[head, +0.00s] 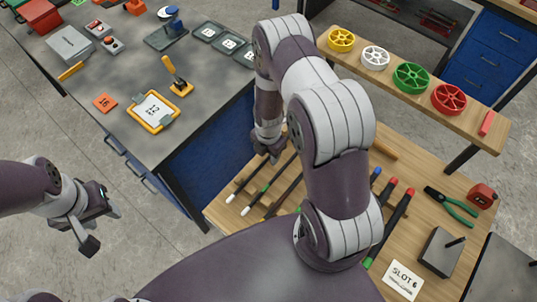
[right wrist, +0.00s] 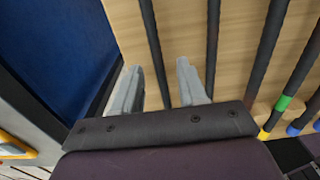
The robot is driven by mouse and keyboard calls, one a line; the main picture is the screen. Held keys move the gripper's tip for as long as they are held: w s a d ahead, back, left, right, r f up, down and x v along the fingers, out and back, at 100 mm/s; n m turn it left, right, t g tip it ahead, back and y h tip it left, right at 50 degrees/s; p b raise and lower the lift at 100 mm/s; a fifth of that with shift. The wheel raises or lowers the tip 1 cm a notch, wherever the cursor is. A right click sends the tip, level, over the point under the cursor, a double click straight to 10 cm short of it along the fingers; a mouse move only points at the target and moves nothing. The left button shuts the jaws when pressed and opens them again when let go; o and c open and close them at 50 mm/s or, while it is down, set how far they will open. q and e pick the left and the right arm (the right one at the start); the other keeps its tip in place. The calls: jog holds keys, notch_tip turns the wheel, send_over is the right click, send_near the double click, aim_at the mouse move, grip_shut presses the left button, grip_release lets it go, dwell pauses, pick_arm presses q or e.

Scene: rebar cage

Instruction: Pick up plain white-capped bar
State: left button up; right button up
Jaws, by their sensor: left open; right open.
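Several dark bars lie side by side on the wooden bench. The leftmost bar has a white cap (head: 230,199) and shows no coloured band on its visible part. The bar beside it has a white cap (head: 245,211) and a green band. My right gripper (head: 268,152) is low over the far end of the leftmost bars. In the right wrist view its fingers (right wrist: 159,85) are apart, and a dark bar (right wrist: 153,45) runs between them in the picture; contact cannot be told. The caps near it are hidden there. My left gripper (head: 93,222) is open and empty over the floor.
More bars with blue and red caps (head: 393,181) lie right of my right arm, which hides part of the bench. Green pliers (head: 455,207), a grey block (head: 439,252) and a slot card (head: 403,280) lie further right. A shelf with coloured wheels (head: 411,77) stands behind.

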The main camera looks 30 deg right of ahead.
grip_shut()
jog(key=shift+r, duration=0.15)
